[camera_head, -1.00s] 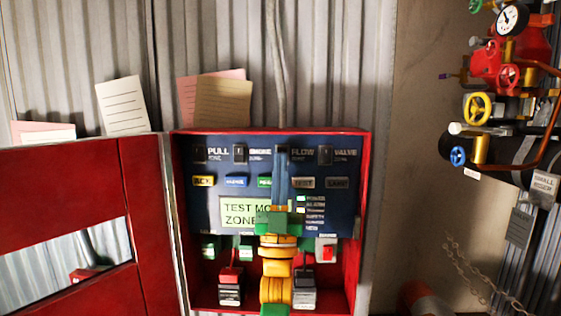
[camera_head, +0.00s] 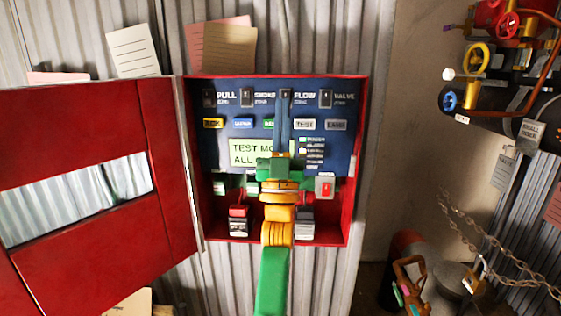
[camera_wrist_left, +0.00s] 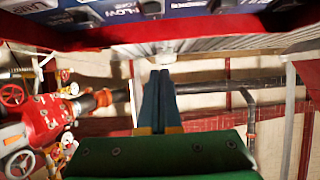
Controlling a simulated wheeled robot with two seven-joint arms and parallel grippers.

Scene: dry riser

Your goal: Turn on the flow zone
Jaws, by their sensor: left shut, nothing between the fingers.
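The open red cabinet holds a dark blue panel (camera_head: 225,130) with a row of black switches labelled PULL, SMOKE, FLOW and VALVE zone. The flow zone switch (camera_head: 286,95) is third from the left, partly covered by my finger tips. It also shows with its FLOW label at the top edge of the wrist view (camera_wrist_left: 150,6). My left gripper (camera_head: 285,100) is shut and empty, its blue fingers pointing up over the panel. In the wrist view its tips (camera_wrist_left: 160,73) appear below the switch; contact cannot be told. The green display (camera_head: 248,152) reads "TEST MO… / ALL…", partly hidden by my gripper.
The red cabinet door (camera_head: 90,165) stands open at the left. Coloured buttons, a red switch (camera_head: 325,187) and batteries or blocks sit lower in the cabinet. Valves, pipes and a chain (camera_head: 500,255) are at the right. Paper notes (camera_head: 230,45) stick up behind the cabinet.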

